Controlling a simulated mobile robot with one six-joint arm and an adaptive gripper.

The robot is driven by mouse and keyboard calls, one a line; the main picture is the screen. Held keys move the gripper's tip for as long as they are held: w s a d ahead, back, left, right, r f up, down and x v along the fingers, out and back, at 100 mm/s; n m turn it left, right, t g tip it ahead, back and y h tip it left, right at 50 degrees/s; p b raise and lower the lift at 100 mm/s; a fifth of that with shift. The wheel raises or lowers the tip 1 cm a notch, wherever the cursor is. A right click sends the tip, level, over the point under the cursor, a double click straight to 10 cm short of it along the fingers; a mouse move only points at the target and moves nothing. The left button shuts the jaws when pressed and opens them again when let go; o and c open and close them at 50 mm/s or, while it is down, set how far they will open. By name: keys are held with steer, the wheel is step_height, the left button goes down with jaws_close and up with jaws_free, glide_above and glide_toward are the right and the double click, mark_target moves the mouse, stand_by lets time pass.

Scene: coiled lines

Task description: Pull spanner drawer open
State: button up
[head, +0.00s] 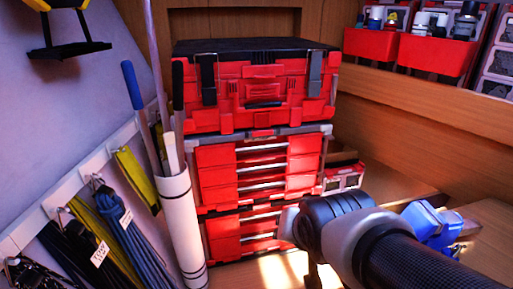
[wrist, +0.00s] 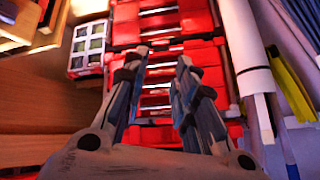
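A red tool chest stack (head: 262,92) with a black lid stands at the back centre. Its lower part has several red drawers (head: 265,166) with silvery handle bars. They look closed, and I cannot read which one is the spanner drawer. In the wrist view the drawer fronts (wrist: 170,24) lie beyond my gripper (wrist: 163,64). Its two fingers are apart, with bare drawer front and a silvery bar between them. I see nothing held, and I cannot tell whether the fingertips touch a handle. In the head view my arm hides most of the gripper, low in front of the drawers.
A white tube (head: 182,222) holding long poles stands close at the left of the drawers. Coiled lines (head: 112,222) hang on the left wall. A small red and white case (head: 343,178) sits right of the chest. A wooden shelf with red bins (head: 435,56) is at the upper right.

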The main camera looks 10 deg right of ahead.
steer(key=shift+o, duration=0.6)
steer(key=w+d+f+m+t, duration=0.1)
steer(key=w+d+m+t, duration=0.1)
steer(key=w, duration=0.6)
steer(key=w+d+f+m+t, duration=0.1)
steer(key=w+m, duration=0.3)
steer(key=w, duration=0.5)
steer(key=shift+d+t, duration=0.35)
steer(key=shift+t, duration=0.55)
steer(key=m+t+y, duration=0.1)
steer(key=m+t, duration=0.4)
steer(key=m, duration=0.2)
glide_toward(263, 149)
steer(key=w+b, duration=0.1)
steer(key=w, duration=0.7)
steer(key=shift+w, duration=0.1)
steer(key=shift+c, duration=0.4)
jaws_close()
